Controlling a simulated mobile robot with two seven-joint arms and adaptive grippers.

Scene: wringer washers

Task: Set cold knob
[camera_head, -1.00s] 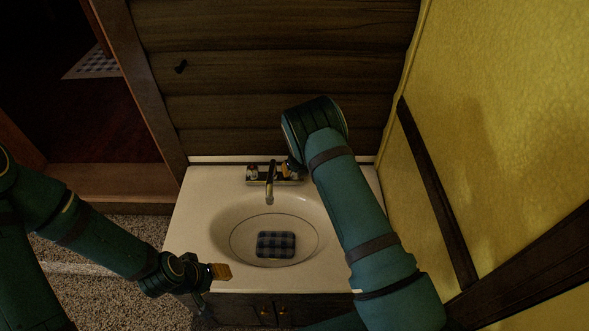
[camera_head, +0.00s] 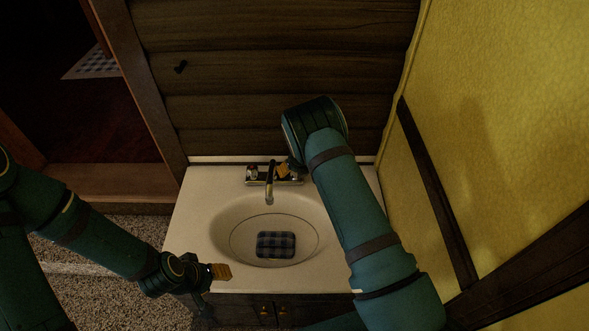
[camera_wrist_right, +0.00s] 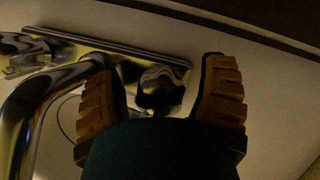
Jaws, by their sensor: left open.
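A chrome faucet (camera_head: 269,182) stands at the back of the white sink. Its left knob (camera_head: 251,173) is in plain view in the head view. The right-hand knob (camera_wrist_right: 161,90) shows in the right wrist view, between the two spread orange-brown fingers of my right gripper (camera_wrist_right: 160,102), with gaps on both sides. In the head view my right arm largely hides that knob, and one finger of the right gripper (camera_head: 283,171) shows beside the faucet. My left gripper (camera_head: 219,271) is open and empty near the sink's front left edge.
The sink counter (camera_head: 190,215) has a basin with a dark checked cloth-like item (camera_head: 276,245) in it. The spout (camera_wrist_right: 35,105) is close to the left finger in the right wrist view. A yellow wall (camera_head: 510,110) stands close on the right, a plank wall behind.

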